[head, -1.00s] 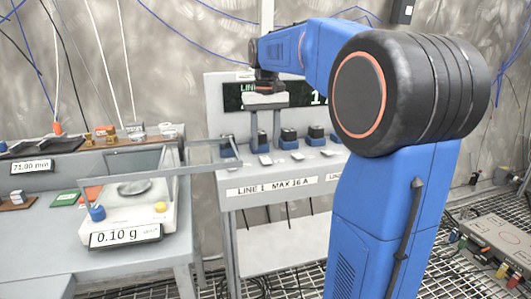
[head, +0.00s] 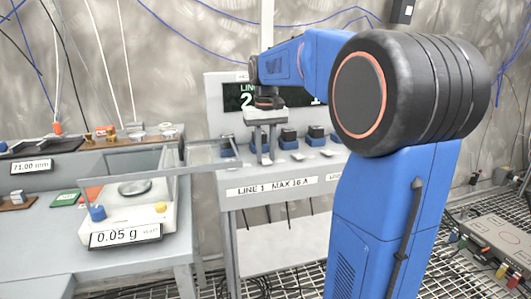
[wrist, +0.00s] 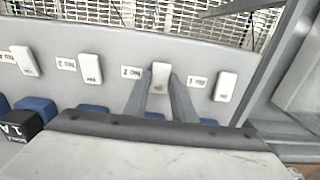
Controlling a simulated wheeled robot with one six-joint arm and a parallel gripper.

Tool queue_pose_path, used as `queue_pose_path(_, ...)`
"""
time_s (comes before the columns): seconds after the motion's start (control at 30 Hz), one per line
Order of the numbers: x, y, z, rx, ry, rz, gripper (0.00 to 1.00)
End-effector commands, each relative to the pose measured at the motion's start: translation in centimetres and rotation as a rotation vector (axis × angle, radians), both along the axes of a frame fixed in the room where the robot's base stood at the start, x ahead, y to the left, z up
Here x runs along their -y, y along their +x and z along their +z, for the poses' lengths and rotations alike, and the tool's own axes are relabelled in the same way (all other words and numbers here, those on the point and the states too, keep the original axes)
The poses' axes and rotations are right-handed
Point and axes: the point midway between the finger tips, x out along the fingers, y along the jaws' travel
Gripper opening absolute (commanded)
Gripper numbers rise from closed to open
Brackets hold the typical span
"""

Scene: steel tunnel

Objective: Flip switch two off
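In the wrist view, a row of white switches crosses the grey panel (wrist: 195,62), each with a small label to its left. The switch labelled 2 (wrist: 159,75) is between the two fingers of my gripper (wrist: 158,88). The fingers are apart, one on each side of it; I cannot tell whether they touch it. Switch 1 (wrist: 225,86) is to the right and switch 3 (wrist: 90,68) to the left. In the head view, my gripper (head: 264,158) points down at the panel, and its fingers partly hide the left part of the switch row.
Blue-based black blocks (head: 288,138) stand behind the switches. A dark display (head: 238,97), partly hidden by my arm, stands behind them. A balance (head: 127,215) reading 0.05 g and a grey frame rail (head: 205,166) are to the left.

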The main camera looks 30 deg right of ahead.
Motion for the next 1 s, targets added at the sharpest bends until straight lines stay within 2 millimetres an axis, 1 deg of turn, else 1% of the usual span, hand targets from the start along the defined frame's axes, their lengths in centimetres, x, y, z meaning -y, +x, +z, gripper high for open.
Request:
queue_pose_path(0.5,-0.2,-0.7,-0.06,0.181,-0.051,0.0,0.01)
queue_pose_path(0.83,-0.18,-0.65,-0.02,0.192,-0.054,0.0,0.01)
queue_pose_path(0.87,-0.18,-0.65,-0.02,0.191,-0.054,0.0,0.26)
queue_pose_path(0.9,-0.18,-0.65,-0.02,0.191,-0.054,0.0,0.35)
queue_pose_path(0.93,-0.18,-0.65,-0.02,0.191,-0.054,0.0,0.42)
queue_pose_path(1.0,-0.19,-0.66,-0.03,0.191,-0.054,0.0,0.42)
